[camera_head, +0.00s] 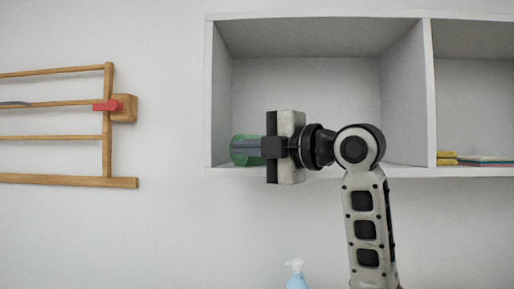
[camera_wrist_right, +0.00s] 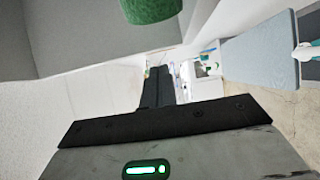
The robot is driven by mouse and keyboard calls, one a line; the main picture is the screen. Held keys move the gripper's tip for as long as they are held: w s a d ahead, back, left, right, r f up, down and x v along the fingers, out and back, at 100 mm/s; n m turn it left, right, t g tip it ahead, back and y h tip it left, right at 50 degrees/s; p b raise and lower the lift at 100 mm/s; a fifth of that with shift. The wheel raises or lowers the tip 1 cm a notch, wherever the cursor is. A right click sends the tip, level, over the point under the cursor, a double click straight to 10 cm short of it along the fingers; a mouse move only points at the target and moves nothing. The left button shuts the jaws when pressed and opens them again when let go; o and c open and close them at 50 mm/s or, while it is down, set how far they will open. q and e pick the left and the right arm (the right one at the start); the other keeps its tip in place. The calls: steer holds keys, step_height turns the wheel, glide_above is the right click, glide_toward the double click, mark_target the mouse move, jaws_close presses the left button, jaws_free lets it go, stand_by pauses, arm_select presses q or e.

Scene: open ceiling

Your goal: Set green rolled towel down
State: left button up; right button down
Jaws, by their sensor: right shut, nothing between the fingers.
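The green rolled towel (camera_head: 243,159) is in the left compartment of the white wall shelf (camera_head: 300,172), close to its left wall and low near the compartment floor. My right gripper (camera_head: 240,145) points left and its fingers overlap the towel in the head view. In the right wrist view the towel (camera_wrist_right: 152,9) shows at the top edge, apart from the shut fingers (camera_wrist_right: 158,72). The fingers are shut with nothing between them. The arm and gripper hide part of the compartment. My left gripper is not in view.
The shelf divider (camera_head: 430,90) stands right of my arm. Yellow and flat coloured items (camera_head: 447,158) lie in the right compartment. A wooden rack (camera_head: 108,120) with a red clip hangs on the left wall. A pump bottle (camera_head: 296,277) stands below.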

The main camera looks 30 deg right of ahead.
steer(key=b+v, duration=0.2)
steer(key=v, duration=0.7)
steer(key=shift+s+d, duration=0.3)
steer(key=shift+d, duration=0.05)
